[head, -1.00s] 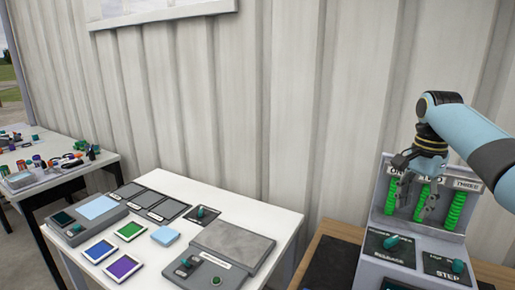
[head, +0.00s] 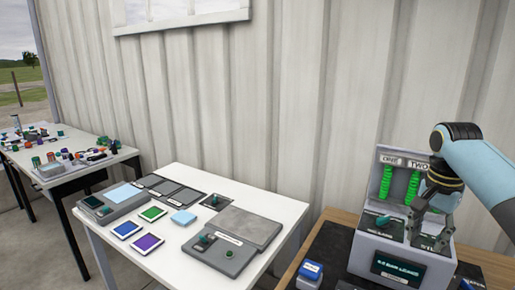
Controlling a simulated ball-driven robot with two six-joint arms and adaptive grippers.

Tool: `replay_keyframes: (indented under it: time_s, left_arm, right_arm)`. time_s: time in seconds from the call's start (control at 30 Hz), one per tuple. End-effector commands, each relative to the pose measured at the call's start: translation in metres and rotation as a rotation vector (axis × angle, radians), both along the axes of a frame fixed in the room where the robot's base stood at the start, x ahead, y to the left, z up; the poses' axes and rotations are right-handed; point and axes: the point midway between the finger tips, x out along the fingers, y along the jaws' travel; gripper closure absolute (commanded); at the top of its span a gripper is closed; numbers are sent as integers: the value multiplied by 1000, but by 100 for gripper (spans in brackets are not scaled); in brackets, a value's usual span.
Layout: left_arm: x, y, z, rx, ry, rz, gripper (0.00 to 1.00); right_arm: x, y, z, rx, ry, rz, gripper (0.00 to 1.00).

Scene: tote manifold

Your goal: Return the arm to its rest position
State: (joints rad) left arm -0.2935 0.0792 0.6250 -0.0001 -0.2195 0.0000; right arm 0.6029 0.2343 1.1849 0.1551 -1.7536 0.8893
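My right gripper (head: 428,226) hangs from the arm coming in at the right edge. Its two dark fingers point down and stand apart, with nothing seen between them. It is in front of the right part of a grey machine (head: 364,238). I cannot tell whether it touches the machine. The machine has green coils (head: 386,181) under labels "ONE" and "TWO", a teal knob (head: 383,221) and a dark display (head: 398,268). The arm and gripper hide the machine's right side. My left gripper is not in view.
The machine stands on a wooden-topped table (head: 335,216) with a blue-topped block (head: 311,270). A white table (head: 275,199) at centre holds panels and coloured tiles. A cluttered table (head: 62,177) stands at far left. A corrugated wall (head: 270,110) runs behind.

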Motion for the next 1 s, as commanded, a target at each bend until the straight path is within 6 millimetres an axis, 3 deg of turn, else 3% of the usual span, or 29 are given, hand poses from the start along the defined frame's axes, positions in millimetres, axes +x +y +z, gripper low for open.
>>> replay_keyframes:
  time_s: [0.27,0.47,0.6,0.7,1.0]
  left_arm:
    - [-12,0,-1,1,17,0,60]
    - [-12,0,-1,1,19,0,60]
    - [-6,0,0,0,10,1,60]
    - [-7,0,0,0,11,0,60]
    - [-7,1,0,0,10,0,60]
  right_arm:
    - [-62,22,-43,-52,-36,247,62]
    - [-150,50,-64,-102,-82,542,62]
    - [-205,67,-59,-135,-117,717,62]
    - [-234,75,-50,-152,-135,803,62]
    - [-298,90,-19,-195,-175,987,62]
